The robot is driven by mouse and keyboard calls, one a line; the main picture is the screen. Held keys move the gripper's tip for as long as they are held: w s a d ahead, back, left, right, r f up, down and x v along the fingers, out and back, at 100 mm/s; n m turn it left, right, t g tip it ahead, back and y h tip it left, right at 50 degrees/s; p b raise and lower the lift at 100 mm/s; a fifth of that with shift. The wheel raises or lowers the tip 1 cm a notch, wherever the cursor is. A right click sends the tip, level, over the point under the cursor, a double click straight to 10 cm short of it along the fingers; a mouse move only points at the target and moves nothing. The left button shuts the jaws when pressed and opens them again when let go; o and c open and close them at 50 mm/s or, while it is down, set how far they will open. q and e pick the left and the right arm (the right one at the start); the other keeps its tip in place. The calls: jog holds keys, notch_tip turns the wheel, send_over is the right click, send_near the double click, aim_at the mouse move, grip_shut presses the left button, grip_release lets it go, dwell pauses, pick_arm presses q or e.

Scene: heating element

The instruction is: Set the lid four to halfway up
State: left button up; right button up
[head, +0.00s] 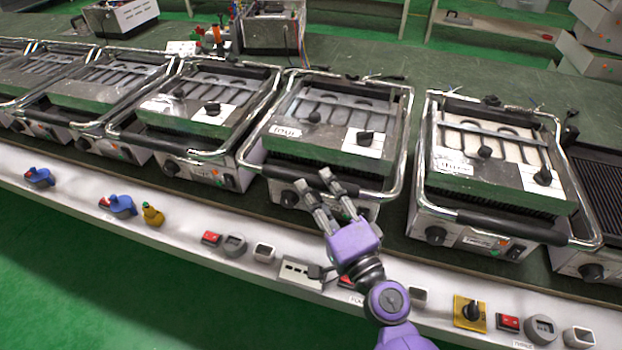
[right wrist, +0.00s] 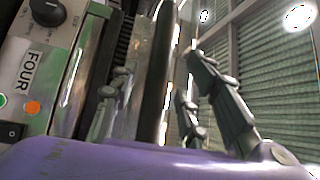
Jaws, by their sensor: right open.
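Grill four, in the middle of the head view, has a shiny lid (head: 312,145) marked "four", which lies low over its base. A dark handle bar (head: 325,178) runs along the lid's front edge; in the right wrist view the bar (right wrist: 157,85) stands upright in the picture. The "FOUR" label (right wrist: 27,72) on the front panel shows at left there. My right gripper (head: 338,188) is open and empty, at the front of grill four close to the bar. I cannot tell whether its fingers touch the bar. My left gripper is not in view.
Another grill (head: 497,165) stands to the right, and several similar ones line up to the left. Switches and knobs, including a yellow-plated knob (head: 470,312), line the pale front ledge (head: 190,222). The green floor in front is clear.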

aim_at(310, 182)
jog(key=shift+p+x, duration=0.35)
jog(key=shift+x, duration=1.45)
grip_shut()
